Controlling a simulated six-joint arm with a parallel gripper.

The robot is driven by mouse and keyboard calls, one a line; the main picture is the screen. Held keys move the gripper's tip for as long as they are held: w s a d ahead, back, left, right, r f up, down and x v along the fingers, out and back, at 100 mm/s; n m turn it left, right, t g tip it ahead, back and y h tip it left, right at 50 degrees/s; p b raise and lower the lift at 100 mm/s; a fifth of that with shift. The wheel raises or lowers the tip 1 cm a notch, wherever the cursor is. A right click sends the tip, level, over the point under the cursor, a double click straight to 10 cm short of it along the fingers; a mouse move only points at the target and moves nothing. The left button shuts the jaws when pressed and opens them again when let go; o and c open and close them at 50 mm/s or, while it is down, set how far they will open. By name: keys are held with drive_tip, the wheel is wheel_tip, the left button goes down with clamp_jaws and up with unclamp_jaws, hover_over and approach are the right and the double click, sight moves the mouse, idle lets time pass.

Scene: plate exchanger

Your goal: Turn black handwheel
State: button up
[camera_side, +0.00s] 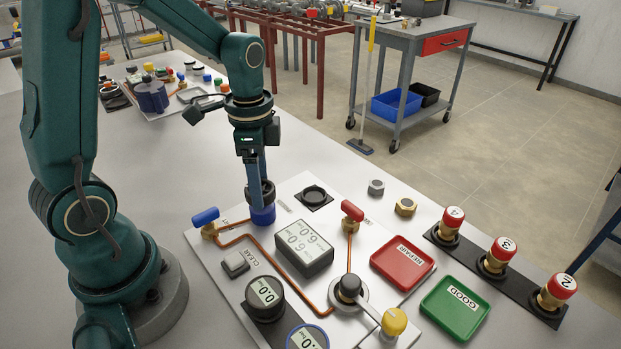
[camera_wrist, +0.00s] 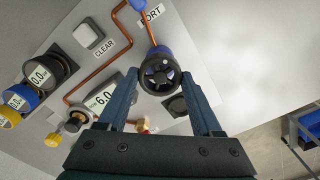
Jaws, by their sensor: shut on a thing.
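The black handwheel (camera_wrist: 160,76) is a spoked round wheel on a blue body (camera_side: 263,215) that stands on the grey panel. In the side view the wheel (camera_side: 268,197) is partly hidden by my fingers. My gripper (camera_side: 257,182) points straight down over it, with its blue fingers at the wheel. In the wrist view one finger is on each side of the wheel, and my gripper (camera_wrist: 159,72) is shut on it. The wheel is upright on its body.
Nearby on the panel are a blue-handled valve (camera_side: 206,217), a red-handled valve (camera_side: 352,211), a grey display box (camera_side: 304,250) and a black round socket (camera_side: 314,195). Copper pipes run between them. Red (camera_side: 403,263) and green (camera_side: 455,307) trays lie to the right.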

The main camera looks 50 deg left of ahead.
drive_tip(key=o, duration=1.4)
drive_tip(key=shift+r, duration=2.6)
